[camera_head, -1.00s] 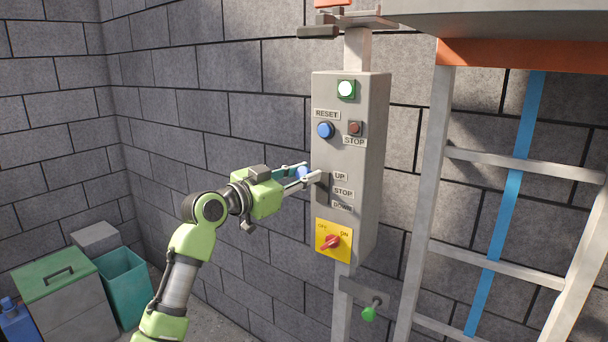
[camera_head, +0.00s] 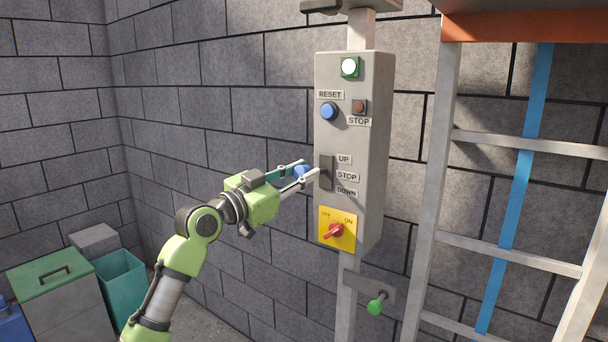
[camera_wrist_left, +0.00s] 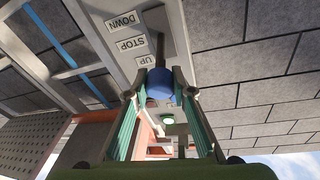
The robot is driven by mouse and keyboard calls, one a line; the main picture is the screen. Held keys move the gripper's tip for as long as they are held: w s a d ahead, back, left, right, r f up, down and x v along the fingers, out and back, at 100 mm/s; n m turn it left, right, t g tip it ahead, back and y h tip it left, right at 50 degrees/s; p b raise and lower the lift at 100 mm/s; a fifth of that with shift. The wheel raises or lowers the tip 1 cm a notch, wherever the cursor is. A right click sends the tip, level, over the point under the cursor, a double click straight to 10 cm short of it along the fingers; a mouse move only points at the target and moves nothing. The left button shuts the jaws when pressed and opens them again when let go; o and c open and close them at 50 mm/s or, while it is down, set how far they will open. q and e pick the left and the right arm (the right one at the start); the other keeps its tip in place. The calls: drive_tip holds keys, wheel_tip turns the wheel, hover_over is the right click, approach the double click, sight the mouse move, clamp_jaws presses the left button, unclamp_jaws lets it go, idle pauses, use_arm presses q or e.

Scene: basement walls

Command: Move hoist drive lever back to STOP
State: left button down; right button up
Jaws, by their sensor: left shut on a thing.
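The hoist drive lever has a blue knob (camera_head: 301,172) and a dark slot plate (camera_head: 325,173) on the grey control box (camera_head: 374,130). UP, STOP and DOWN labels (camera_head: 347,175) run beside the slot. In the head view the knob is about level with STOP; its exact setting cannot be told. My left gripper (camera_head: 304,173) is shut on the knob from the left. In the left wrist view the knob (camera_wrist_left: 160,84) sits between the fingertips (camera_wrist_left: 160,86), its dark stem (camera_wrist_left: 160,48) reaching the slot. That picture is upside down. My right gripper is out of view.
The box also has a lit lamp (camera_head: 349,67), a blue RESET button (camera_head: 328,111), a red STOP button (camera_head: 359,106) and a red rotary switch (camera_head: 335,231). A ladder (camera_head: 436,180) stands right. Bins (camera_head: 120,287) stand lower left. Open space lies left of the box.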

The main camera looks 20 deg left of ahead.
use_arm(q)
drive_tip(key=shift+s+d+f+b, duration=0.1)
drive_tip(key=shift+f+b, duration=0.45)
drive_tip(key=shift+f, duration=0.95)
drive_tip(key=c, duration=1.8)
unclamp_jaws()
drive_tip(key=shift+o, duration=0.2)
drive_tip(key=shift+r, duration=0.15)
drive_tip(key=shift+s+r, duration=0.1)
drive_tip(key=v, duration=1.1)
drive_tip(key=shift+s+a, duration=0.2)
drive_tip(key=shift+s, duration=0.1)
